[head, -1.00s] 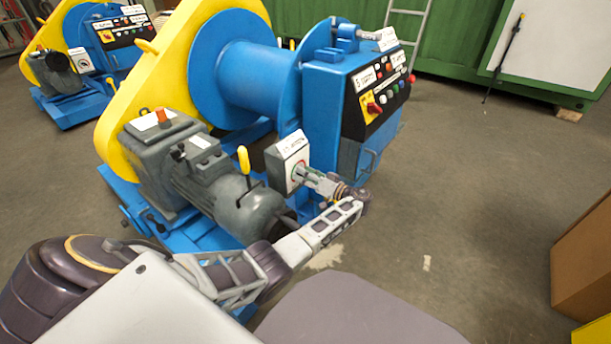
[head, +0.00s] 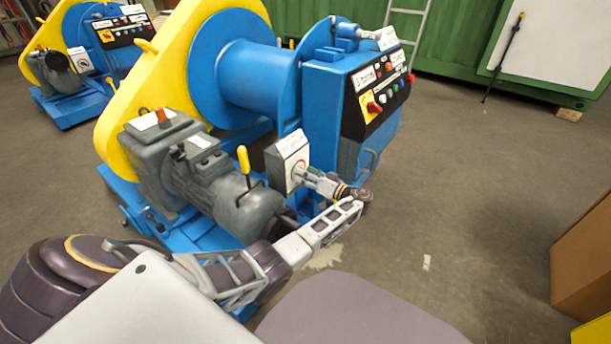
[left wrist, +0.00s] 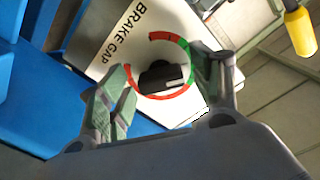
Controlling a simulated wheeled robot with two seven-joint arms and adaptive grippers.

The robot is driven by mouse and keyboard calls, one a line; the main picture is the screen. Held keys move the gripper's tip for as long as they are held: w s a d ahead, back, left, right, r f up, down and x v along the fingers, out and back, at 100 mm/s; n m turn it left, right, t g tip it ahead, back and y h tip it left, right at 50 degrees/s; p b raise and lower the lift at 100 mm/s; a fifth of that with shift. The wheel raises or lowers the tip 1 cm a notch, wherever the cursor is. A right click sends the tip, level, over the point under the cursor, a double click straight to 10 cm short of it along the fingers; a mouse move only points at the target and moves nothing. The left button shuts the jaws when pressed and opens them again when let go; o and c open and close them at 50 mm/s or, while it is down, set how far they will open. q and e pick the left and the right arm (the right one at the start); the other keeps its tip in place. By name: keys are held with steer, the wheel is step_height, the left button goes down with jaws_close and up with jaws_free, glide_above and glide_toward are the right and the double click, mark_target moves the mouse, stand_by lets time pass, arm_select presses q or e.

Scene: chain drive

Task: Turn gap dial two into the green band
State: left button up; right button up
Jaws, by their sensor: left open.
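The gap dial is a black knob (left wrist: 163,77) on a white plate (left wrist: 105,62) lettered "BRAKE GAP", seen in the left wrist view. A ring of red and green (left wrist: 183,47) surrounds the knob, with the green on its upper right. A pale mark on the knob points right, toward the red part below the green. My left gripper (left wrist: 168,88) is open, with one finger on each side of the knob and gaps visible. In the head view my left gripper (head: 303,175) is at the face of the white dial box (head: 288,160) and partly covers the dial. My right gripper is not seen.
The blue winch (head: 250,75) with its yellow guard (head: 130,85) stands behind the dial box. A grey motor (head: 215,185) with a yellow lever (head: 244,160) is beside it. A control panel (head: 375,100) is at right. A second similar machine (head: 75,70) stands far left.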

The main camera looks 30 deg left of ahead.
arm_select(q)
steer(key=s+d, duration=0.1)
steer(key=d, duration=1.1)
stand_by(0.5)
